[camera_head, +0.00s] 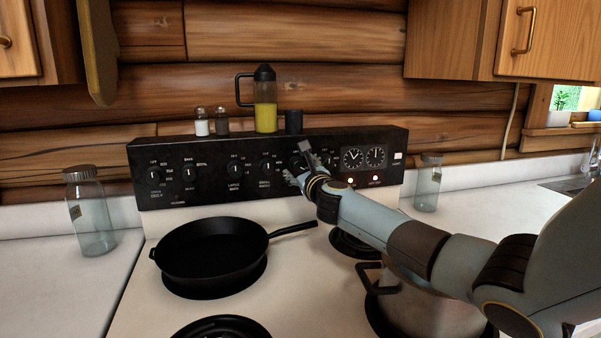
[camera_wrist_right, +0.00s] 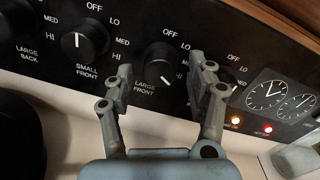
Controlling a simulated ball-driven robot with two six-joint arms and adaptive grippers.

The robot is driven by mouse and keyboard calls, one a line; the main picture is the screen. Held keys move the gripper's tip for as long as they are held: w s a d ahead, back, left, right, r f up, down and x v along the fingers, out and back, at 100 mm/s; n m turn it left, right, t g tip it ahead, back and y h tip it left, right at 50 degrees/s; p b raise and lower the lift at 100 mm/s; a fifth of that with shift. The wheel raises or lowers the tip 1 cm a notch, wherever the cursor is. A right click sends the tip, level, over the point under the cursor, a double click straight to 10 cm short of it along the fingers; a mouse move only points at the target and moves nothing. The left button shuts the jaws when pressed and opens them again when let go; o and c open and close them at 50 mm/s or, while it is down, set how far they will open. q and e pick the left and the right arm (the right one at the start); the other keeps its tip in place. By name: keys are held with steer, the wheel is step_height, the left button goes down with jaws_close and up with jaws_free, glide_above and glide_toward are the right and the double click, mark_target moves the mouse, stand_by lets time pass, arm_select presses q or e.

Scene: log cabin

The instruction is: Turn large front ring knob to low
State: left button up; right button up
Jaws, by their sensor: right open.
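The large front ring knob (camera_wrist_right: 160,63) is a black dial on the stove's control panel, labelled LARGE FRONT. Its white pointer mark is turned to the lower right, near the HI label. My right gripper (camera_wrist_right: 161,72) is open, with one finger on each side of this knob; I cannot tell whether they touch it. In the head view my right gripper (camera_head: 304,162) is at the panel and partly hides the knob. My left gripper is not in view.
The small front knob (camera_wrist_right: 85,40) is to the left, and another knob (camera_wrist_right: 228,82) is close by the right finger. A black skillet (camera_head: 212,250) sits on the stove, and a pot (camera_head: 425,300) stands beneath my right arm. Two panel lights (camera_head: 363,180) glow.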

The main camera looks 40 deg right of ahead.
steer(key=shift+w+d, duration=0.15)
steer(key=shift+w, duration=0.15)
steer(key=c, duration=1.1)
steer(key=shift+c, duration=0.2)
